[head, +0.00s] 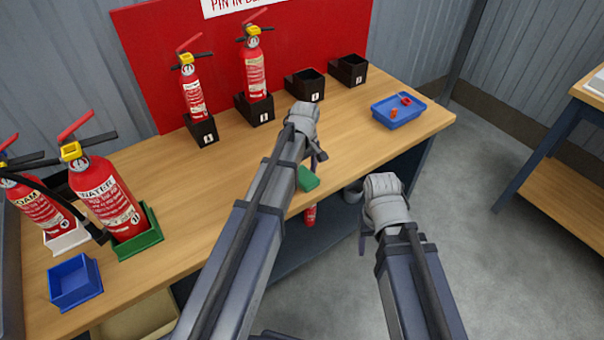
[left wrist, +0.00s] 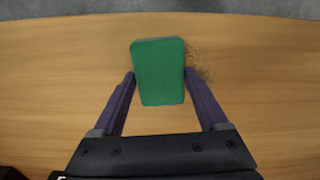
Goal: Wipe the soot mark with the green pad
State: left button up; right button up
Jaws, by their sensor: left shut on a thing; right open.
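The green pad (left wrist: 158,72) is between the fingers of my left gripper (left wrist: 158,82). In the head view the pad (head: 307,180) is at the front edge area of the wooden workbench (head: 235,172), by my left gripper (head: 314,166). The soot mark (left wrist: 203,62) is a faint, brown, speckled patch on the wood, just right of the pad in the left wrist view. The pad may cover part of it. I cannot make out the mark in the head view. My right gripper (head: 364,234) is apart from the bench front, largely hidden by its wrist, and holds nothing visible.
Red extinguishers stand in black holders (head: 255,109) at the back and in a green holder (head: 148,238) at left. A blue tray (head: 398,115) with small red pieces is at the right end. A blue bin (head: 75,282) sits front left. The middle bench is clear.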

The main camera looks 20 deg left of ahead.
pick_arm(q)
jog(key=shift+w+d, duration=1.25)
jog(key=shift+w, duration=0.3)
jog(key=shift+f, duration=0.15)
jog(key=shift+s, duration=0.15)
jog(key=shift+s+a, duration=1.1)
jog(key=shift+s, duration=0.2)
jog(key=shift+s+a, duration=0.15)
jog(key=shift+a, duration=0.1)
jog(key=shift+s+a, duration=0.6)
jog(key=shift+s, duration=0.2)
jog(key=shift+s+a, duration=0.6)
jog(key=shift+s, duration=0.2)
jog(key=shift+s+a, duration=1.35)
jog(key=shift+s, duration=0.1)
